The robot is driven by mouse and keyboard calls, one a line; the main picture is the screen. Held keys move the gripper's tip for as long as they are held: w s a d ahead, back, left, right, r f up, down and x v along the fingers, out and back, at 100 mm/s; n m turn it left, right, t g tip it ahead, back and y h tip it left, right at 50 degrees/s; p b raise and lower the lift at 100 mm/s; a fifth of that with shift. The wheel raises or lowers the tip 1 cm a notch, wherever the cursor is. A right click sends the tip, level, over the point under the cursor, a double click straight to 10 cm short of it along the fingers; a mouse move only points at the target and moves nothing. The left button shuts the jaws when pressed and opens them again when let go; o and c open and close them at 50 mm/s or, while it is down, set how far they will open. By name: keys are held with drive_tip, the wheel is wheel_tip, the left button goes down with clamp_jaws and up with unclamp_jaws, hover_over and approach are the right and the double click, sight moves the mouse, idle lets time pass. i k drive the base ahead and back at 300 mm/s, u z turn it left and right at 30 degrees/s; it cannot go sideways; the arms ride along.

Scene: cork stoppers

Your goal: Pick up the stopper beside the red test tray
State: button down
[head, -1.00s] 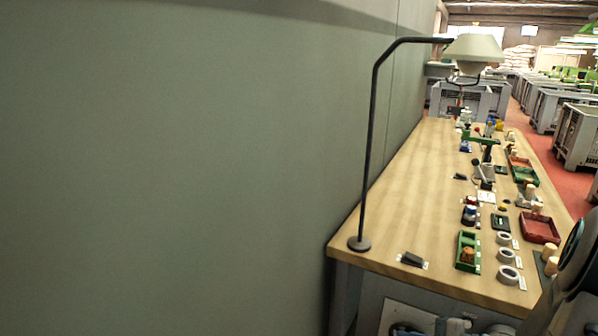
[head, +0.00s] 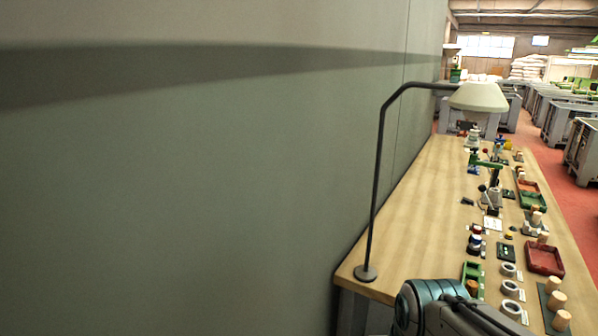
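A red tray (head: 545,260) lies near the right edge of the wooden bench. A pale cork stopper (head: 543,238) stands right behind it, at its far edge. In front of the tray, several more cork stoppers (head: 557,300) stand in a row on a dark strip. A second, smaller red tray (head: 527,186) lies farther back, with a green tray in front of it and small corks close by. Which red tray is the test tray cannot be read from here. My gripper is out of view; only part of my arm shows at the bottom.
A lamp (head: 480,97) on a bent pole stands at the bench's left edge. White rings (head: 510,288), a green tray (head: 472,270) and a green press-like device (head: 490,175) crowd the right side. The bench's left half (head: 420,220) is clear. A grey wall (head: 200,200) fills the left.

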sight(543, 237)
drive_tip(key=z, duration=2.75)
drive_tip(key=i, duration=4.5)
drive_tip(key=u, duration=2.15)
